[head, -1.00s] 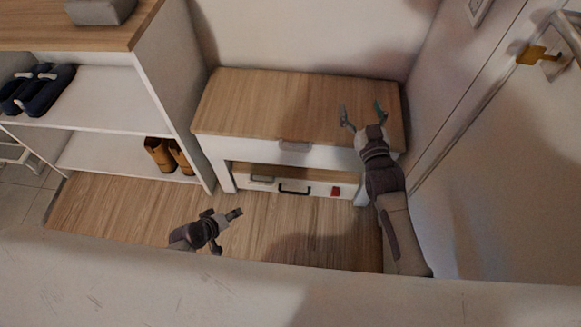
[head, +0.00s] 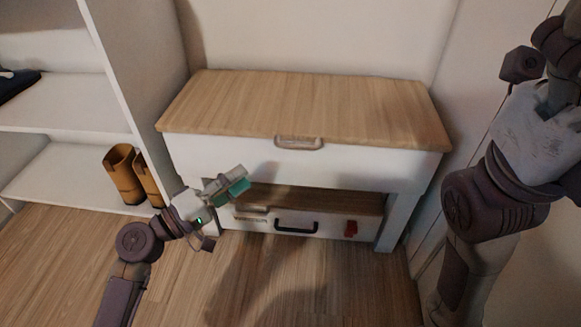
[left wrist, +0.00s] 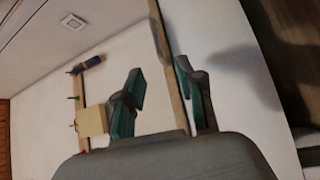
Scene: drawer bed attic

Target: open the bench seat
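The bench seat (head: 300,103) is a wooden lid lying flat and shut on a white bench body (head: 350,168). A metal handle (head: 299,143) sits at the middle of its front edge. My left gripper (head: 233,184) is in front of the bench, below and left of this handle, touching nothing that I can make out.
Under the seat is a lower drawer front with a black handle (head: 296,227) and a red item (head: 350,229). A white shelf unit (head: 75,95) with brown boots (head: 123,175) stands left. A pale wall or door is close on the right. The wooden floor in front is clear.

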